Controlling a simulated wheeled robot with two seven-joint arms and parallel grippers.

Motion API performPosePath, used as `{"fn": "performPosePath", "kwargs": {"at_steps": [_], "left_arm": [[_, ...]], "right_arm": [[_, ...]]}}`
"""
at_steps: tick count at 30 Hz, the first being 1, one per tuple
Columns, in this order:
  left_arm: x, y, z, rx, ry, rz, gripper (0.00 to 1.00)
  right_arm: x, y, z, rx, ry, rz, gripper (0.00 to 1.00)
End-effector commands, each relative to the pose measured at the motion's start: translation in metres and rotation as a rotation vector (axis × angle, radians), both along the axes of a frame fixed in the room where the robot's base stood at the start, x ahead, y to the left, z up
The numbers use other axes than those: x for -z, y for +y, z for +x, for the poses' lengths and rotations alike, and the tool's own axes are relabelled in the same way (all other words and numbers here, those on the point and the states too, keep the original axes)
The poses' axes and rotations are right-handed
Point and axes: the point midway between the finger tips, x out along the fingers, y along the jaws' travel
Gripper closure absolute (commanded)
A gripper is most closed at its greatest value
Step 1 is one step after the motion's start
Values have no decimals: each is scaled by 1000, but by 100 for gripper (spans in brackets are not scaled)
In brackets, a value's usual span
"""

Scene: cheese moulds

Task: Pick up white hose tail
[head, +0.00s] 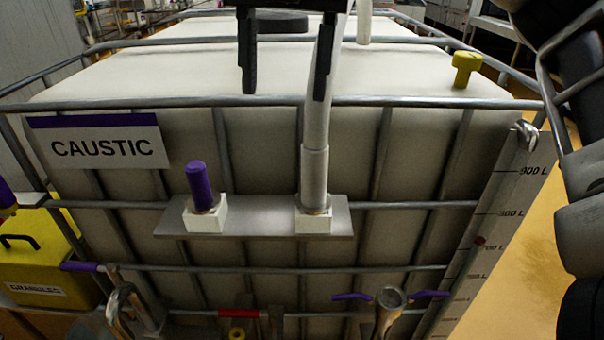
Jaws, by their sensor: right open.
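The white hose tail (315,175) stands nearly upright in a white holder block (312,221) on a grey shelf on the front of the caustic tank. It rises past the tank's top rail, up to the gripper body, where its upper end is hidden. My right gripper (285,92) is at the top centre with its fingers pointing down. It is open, with an empty gap between the fingers. Its right finger overlaps the upper part of the white hose tail; I cannot tell whether they touch. My left gripper is not in view.
A purple-topped piece (200,186) stands in another holder block, left on the shelf (258,222). Metal cage bars (420,103) surround the tank. A yellow fitting (466,69) and a black lid (282,23) are on top. A yellow granules box (40,262) is at left.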

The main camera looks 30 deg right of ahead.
Motion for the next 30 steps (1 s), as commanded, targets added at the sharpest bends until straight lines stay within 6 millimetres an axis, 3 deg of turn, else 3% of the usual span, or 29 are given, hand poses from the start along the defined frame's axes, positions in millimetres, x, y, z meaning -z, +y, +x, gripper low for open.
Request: {"fn": "performPosePath", "kwargs": {"at_steps": [3, 7, 14, 19, 30], "left_arm": [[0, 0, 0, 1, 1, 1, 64], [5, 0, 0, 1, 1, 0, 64], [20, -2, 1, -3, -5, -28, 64], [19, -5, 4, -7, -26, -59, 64], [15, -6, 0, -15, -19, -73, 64]], "right_arm": [[-24, -30, -5, 118, -47, -95, 43], [-24, -42, -7, 170, -60, -133, 43], [25, -42, -7, 168, -57, -135, 43], [58, -42, -7, 167, -58, -134, 43], [87, -42, -6, 168, -60, -135, 43]]}}
